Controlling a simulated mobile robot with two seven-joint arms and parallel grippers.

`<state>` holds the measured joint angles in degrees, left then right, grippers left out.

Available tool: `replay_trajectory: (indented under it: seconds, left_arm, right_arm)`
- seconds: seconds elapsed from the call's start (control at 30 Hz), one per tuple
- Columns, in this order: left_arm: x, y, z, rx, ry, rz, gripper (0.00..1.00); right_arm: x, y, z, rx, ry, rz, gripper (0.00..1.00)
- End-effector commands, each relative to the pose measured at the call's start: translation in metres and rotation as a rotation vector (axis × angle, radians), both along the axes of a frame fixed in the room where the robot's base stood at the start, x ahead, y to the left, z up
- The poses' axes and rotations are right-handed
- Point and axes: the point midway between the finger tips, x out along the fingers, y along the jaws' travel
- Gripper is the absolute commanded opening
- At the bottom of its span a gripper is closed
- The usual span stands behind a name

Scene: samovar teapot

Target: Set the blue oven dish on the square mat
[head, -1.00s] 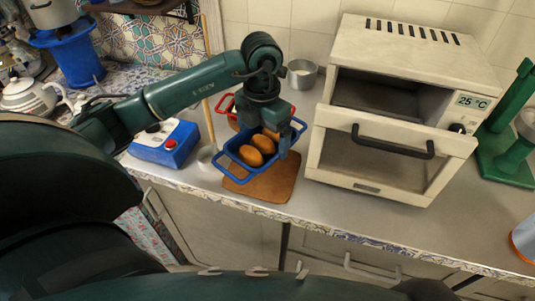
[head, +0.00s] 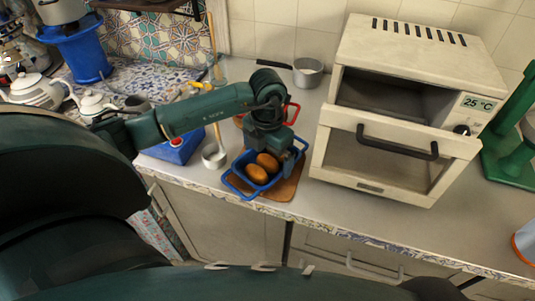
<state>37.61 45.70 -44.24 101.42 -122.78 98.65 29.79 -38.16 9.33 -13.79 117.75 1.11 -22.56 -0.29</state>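The blue oven dish (head: 238,187) holds two brown, rounded items and is over the square brown mat (head: 286,188). The dish hides most of the mat, which shows mainly along the right side. The dish's left handle reaches toward the counter's front edge. I cannot tell whether the dish touches the mat. My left gripper (head: 289,163) points down at the dish's right rim and appears shut on it; the fingertips are partly hidden. My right gripper is not in view.
A toaster oven (head: 400,60) with its door handle facing front stands right of the mat. A red-handled item (head: 293,112) is partly hidden behind my gripper. A small pot (head: 214,157) and a blue box (head: 178,150) are left. A saucepan (head: 307,72) stands behind.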

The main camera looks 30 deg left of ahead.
Motion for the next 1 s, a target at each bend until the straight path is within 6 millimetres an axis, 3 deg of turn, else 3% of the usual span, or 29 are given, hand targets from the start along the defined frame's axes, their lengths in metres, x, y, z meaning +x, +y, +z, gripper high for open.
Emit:
replay_trajectory:
  seconds: [0.33,0.7,1.0]
  left_arm:
    - [0.001,0.0,0.012,0.0,-0.004,-0.001,1.0]
    - [0.001,0.0,0.087,0.0,-0.006,-0.001,1.0]
    - [0.0,0.0,0.121,0.001,-0.001,0.0,1.0]
  right_arm:
    - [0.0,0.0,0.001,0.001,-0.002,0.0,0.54]
    - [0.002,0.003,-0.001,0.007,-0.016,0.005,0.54]
    - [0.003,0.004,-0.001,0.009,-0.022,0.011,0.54]
